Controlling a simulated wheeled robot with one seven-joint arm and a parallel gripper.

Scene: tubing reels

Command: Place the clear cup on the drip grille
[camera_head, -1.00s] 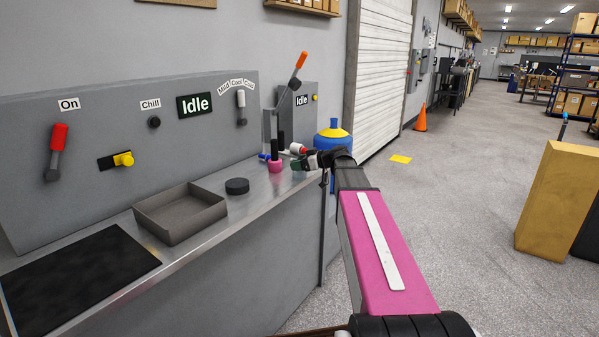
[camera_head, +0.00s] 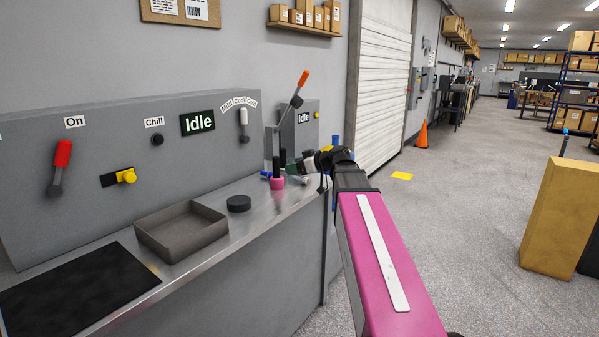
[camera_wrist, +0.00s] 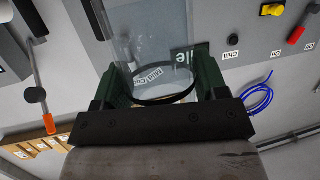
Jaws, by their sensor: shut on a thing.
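My gripper (camera_wrist: 160,92) is shut on the clear cup (camera_wrist: 150,45), which is see-through with a dark ring near its end in the wrist view. Its green fingers press the cup from both sides, and wall labels show through it. In the head view my gripper (camera_head: 306,168) is above the far end of the steel counter; the cup is hard to make out there. A shallow grey open tray (camera_head: 163,245) and a flat black panel (camera_head: 75,295) lie on the counter, well left of my gripper. I cannot tell which is the drip grille.
A black disc (camera_head: 239,203) lies right of the tray. A pink-based item (camera_head: 277,183) with a dark top stands close to my gripper. The grey back panel carries a red lever (camera_head: 62,155), a yellow knob (camera_head: 127,176) and a white-tipped lever (camera_head: 243,120). The counter's front strip is clear.

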